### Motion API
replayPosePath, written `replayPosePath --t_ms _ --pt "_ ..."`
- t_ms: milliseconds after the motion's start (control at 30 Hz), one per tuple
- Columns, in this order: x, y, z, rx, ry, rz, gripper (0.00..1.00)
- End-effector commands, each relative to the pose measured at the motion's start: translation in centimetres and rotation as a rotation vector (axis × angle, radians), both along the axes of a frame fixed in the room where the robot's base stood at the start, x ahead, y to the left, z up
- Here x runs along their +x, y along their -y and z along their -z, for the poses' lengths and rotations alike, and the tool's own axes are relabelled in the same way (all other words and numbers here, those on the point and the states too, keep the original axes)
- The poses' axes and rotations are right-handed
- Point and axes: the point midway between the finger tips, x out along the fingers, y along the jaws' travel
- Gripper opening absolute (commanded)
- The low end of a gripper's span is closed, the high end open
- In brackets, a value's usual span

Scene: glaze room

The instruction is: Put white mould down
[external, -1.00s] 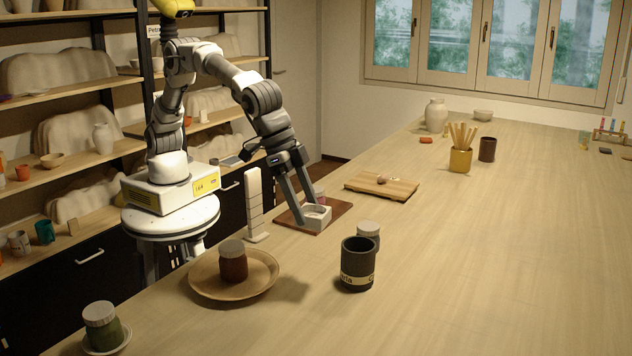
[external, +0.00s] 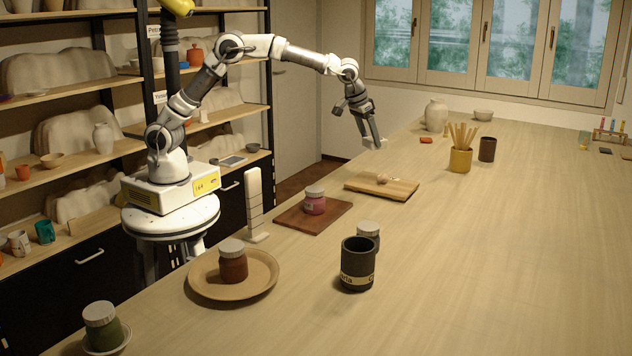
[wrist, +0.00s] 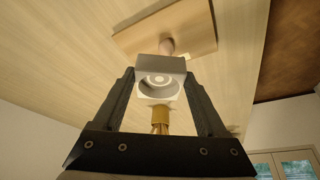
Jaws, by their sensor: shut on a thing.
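The white mould (wrist: 160,68) is a small pale block with a round ringed hollow. In the wrist view it sits between the two dark fingers of my gripper (wrist: 160,92), which is shut on it. In the external view my gripper (external: 376,140) hangs above the far left edge of the table, behind the light wooden board (external: 405,190). Only a small pale bit of the mould shows there, mostly hidden by the fingers. The mould is clear of the table.
The light board bears a small pinkish thing (external: 382,179). A dark brown board (external: 335,213) holds a pink jar (external: 314,200). A yellow pot of sticks (external: 460,160), a brown cup (external: 487,149) and a white vase (external: 436,115) stand farther back.

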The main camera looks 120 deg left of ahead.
Motion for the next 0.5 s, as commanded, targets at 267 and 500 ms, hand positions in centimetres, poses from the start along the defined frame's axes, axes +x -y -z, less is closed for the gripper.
replayPosePath --t_ms 267,500 --pt "-5.4 -7.0 0.0 0.001 0.001 -0.137 0.16" --pt "-6.6 -8.2 2.3 -0.003 -0.003 -0.165 0.16"
